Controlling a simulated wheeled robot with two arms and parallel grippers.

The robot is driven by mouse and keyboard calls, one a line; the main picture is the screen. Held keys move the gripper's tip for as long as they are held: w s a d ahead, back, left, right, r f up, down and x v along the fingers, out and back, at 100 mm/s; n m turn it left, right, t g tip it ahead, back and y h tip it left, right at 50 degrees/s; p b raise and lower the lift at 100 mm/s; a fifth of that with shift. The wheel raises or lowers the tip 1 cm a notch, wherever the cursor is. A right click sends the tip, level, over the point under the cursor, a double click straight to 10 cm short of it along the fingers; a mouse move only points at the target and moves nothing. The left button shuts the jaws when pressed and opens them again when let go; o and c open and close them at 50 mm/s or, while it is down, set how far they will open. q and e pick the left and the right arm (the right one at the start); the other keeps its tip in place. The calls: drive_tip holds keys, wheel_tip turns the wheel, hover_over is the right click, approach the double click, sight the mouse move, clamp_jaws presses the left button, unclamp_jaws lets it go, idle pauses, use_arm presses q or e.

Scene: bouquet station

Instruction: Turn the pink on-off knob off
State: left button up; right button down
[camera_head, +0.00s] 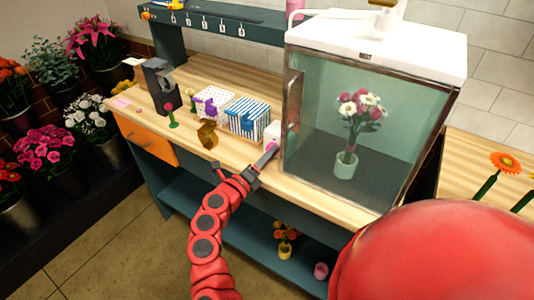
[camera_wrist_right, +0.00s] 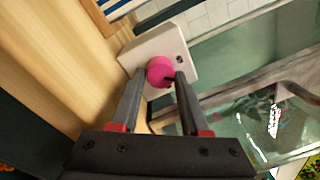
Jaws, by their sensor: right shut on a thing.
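The pink knob (camera_wrist_right: 160,71) sits on a white plate (camera_wrist_right: 172,48) in the right wrist view. A dark mark shows on the knob's lower right side. In the head view the white switch box (camera_head: 273,131) stands on the wooden counter, at the left of the glass cabinet, and the pink knob (camera_head: 271,147) is partly hidden by my gripper. My right gripper (camera_head: 268,152) reaches it from the front; in the right wrist view its two fingers (camera_wrist_right: 157,78) are on either side of the knob and shut on it. My left gripper is not in view.
The glass cabinet (camera_head: 310,130) holds a vase of pink and white flowers (camera_head: 345,162). Left of the switch are a blue-striped box (camera_head: 246,122), a dotted box (camera_head: 213,104) and a brown object (camera_head: 207,136). Buckets of flowers stand at the far left.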

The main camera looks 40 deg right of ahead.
drive_tip(key=n+p, duration=0.2)
drive_tip(key=n, duration=0.2)
drive_tip(key=shift+r+n, duration=0.1)
drive_tip(key=shift+n, duration=0.3)
drive_tip(key=shift+n+t+p, duration=0.5)
drive_tip(key=shift+n+p, duration=0.6)
drive_tip(key=shift+n, duration=0.9)
drive_tip(key=shift+c, duration=2)
unclamp_jaws()
drive_tip(key=shift+s, duration=0.1)
